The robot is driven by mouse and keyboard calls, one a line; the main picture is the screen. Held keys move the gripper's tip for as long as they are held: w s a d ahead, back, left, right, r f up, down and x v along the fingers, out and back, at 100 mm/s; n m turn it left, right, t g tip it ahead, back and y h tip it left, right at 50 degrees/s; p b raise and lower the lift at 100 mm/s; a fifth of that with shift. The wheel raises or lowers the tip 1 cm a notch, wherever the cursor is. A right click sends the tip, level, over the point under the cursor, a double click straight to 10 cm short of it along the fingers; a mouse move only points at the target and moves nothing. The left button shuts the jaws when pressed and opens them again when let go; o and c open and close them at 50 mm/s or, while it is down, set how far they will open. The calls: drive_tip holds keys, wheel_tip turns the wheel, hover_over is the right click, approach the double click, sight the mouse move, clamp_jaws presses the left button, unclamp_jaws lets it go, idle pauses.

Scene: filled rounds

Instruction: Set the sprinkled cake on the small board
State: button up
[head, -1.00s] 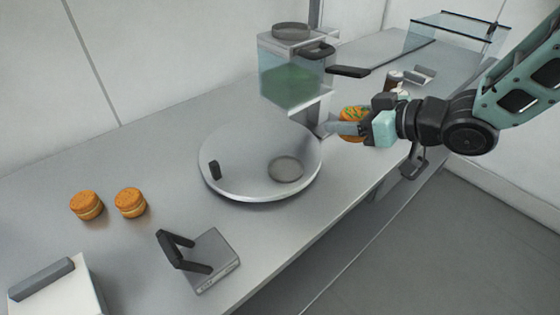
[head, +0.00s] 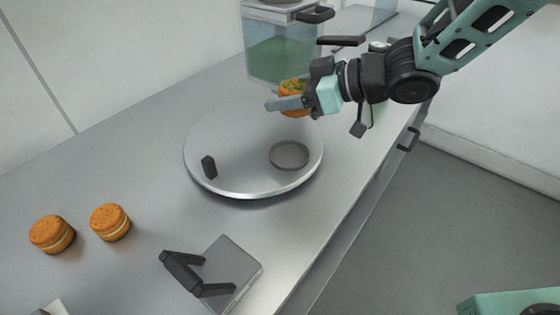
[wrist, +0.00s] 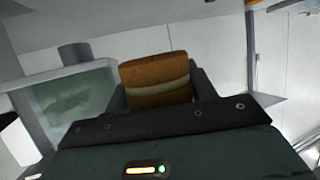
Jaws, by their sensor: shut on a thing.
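The sprinkled cake (head: 292,88), an orange-brown sandwich round with green sprinkles on top, is held in my gripper (head: 287,99). My gripper is shut on it, one finger in front of it in the head view. The wrist view shows the cake (wrist: 155,82) with its pale filling band between the fingers. The cake is in the air, over or near the far edge of a large round silver plate (head: 235,135). A small round grey board (head: 289,154) lies flat and empty on that plate, below the cake in the picture.
A black knob (head: 209,167) stands on the plate's left. Two plain filled rounds (head: 52,235) (head: 110,222) sit at the left. A grey block with a black handle (head: 232,272) is in front. A clear container with green contents (head: 275,55) stands behind my gripper.

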sight(282, 154)
drive_tip(key=shift+w+a+f+b, duration=0.1)
drive_tip(key=shift+a+f+b, duration=0.15)
drive_tip(key=shift+f+b, duration=0.25)
drive_tip(key=shift+w+a+f+b, duration=0.1)
drive_tip(key=shift+a+f+b, duration=0.15)
drive_tip(key=shift+f, duration=0.45)
wheel_tip(282, 154, down, 10)
drive_tip(key=shift+r, duration=0.25)
drive_tip(key=shift+f+b, duration=0.2)
drive_tip(key=shift+b, duration=0.15)
drive_tip(key=o, duration=0.7)
